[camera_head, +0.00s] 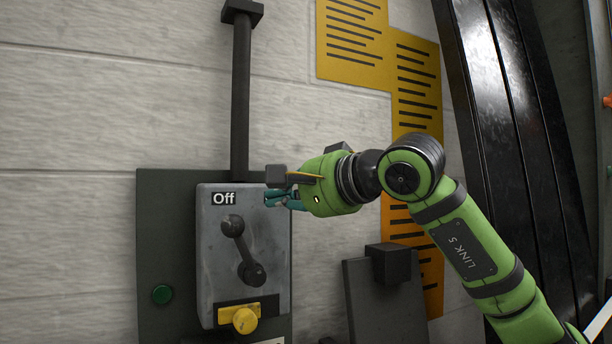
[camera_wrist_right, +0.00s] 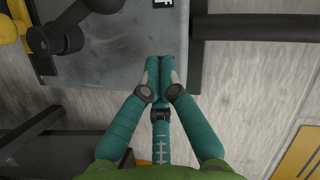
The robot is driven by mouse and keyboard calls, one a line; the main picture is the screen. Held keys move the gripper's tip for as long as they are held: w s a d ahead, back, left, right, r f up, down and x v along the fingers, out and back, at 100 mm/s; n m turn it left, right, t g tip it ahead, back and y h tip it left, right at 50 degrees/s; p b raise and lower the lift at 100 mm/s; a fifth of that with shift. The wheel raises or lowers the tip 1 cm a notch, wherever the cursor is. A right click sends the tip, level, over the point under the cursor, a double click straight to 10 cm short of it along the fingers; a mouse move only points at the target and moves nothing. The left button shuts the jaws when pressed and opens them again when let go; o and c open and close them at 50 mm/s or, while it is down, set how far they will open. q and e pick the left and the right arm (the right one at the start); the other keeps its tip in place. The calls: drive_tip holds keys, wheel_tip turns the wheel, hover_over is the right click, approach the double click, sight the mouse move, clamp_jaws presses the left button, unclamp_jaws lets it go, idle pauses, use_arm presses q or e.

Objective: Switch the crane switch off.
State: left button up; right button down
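The crane switch is a grey box (camera_head: 215,285) on a dark green panel, with an "Off" label (camera_head: 224,198) at its top. Its dark lever (camera_head: 241,248) slants from a round end just under the label down to a round end at lower right. In the right wrist view the lever (camera_wrist_right: 70,32) shows at the upper left, apart from the fingers. My right gripper (camera_head: 272,197) is at the box's upper right edge, right of the label. Its teal fingers (camera_wrist_right: 160,68) are together with nothing between them. My left gripper is not in view.
A dark vertical conduit (camera_head: 241,95) rises above the box. A dark panel with a block (camera_head: 390,264) stands to the right, below my right arm.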

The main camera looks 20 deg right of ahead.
sight(242, 249)
drive_tip(key=shift+s+a+f+p, duration=0.1)
drive_tip(key=shift+s+a+f, duration=0.15)
drive_tip(key=shift+a, duration=0.3)
drive_tip(key=shift+s+a+f+p, duration=0.15)
drive_tip(key=shift+s+a+f, duration=0.1)
drive_tip(key=shift+a, duration=0.3)
drive_tip(key=shift+s+a+f+p, duration=0.15)
drive_tip(key=shift+a+f, duration=0.1)
drive_tip(key=shift+a, duration=0.3)
drive_tip(key=shift+w, duration=0.1)
drive_tip(key=shift+a+f+n, duration=0.2)
drive_tip(key=shift+a+n, duration=0.2)
drive_tip(key=shift+a, duration=0.3)
drive_tip(key=shift+s+a+f+b, duration=0.15)
drive_tip(key=shift+s+a+b, duration=0.05)
drive_tip(key=shift+a+b, duration=0.1)
